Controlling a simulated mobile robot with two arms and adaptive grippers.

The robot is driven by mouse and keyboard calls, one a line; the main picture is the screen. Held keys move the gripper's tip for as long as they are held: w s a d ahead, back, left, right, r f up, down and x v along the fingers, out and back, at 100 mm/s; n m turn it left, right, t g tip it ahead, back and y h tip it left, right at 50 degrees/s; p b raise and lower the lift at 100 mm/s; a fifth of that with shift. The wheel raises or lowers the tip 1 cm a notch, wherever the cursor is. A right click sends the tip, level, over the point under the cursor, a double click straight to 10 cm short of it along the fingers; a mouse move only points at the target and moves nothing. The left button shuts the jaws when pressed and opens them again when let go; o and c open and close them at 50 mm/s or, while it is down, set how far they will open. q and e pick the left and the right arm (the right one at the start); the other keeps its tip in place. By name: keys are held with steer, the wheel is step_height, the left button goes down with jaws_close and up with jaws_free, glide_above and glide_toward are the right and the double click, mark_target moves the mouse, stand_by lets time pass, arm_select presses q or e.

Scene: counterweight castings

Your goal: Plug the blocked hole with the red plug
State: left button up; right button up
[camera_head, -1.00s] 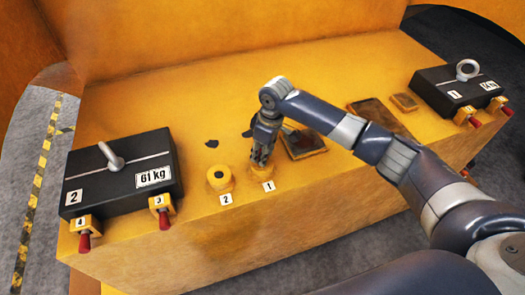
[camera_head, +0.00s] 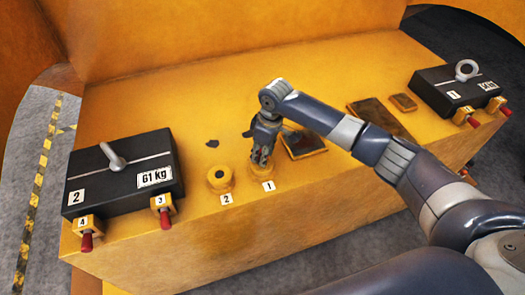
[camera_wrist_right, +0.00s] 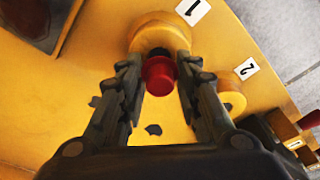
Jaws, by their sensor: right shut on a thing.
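The red plug (camera_wrist_right: 158,76), with a dark end, sits between the fingertips of my right gripper (camera_wrist_right: 157,62) in the right wrist view. The gripper is shut on it. In the head view my right gripper (camera_head: 262,157) points down at the round yellow boss marked 1 (camera_head: 262,171). That boss also shows in the wrist view (camera_wrist_right: 152,24), just beyond the plug; its hole is hidden, and I cannot tell whether the plug touches it. The boss marked 2 (camera_head: 219,180) stands to its left with a dark opening on top. My left gripper is not in view.
Red-tipped yellow fittings (camera_head: 163,208) line the front edge. A dark pad (camera_head: 303,145) lies right of boss 1. The yellow surface behind is mostly clear.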

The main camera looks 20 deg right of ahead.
steer(key=shift+f, duration=1)
stand_by(0.3)
steer(key=o, duration=0.9)
steer(key=shift+o, duration=0.2)
step_height(320, 180, up, 12)
steer(key=s+d, duration=0.1)
steer(key=shift+s+d, duration=0.15)
steer(key=shift+d, duration=0.05)
steer(key=shift+f, duration=0.2)
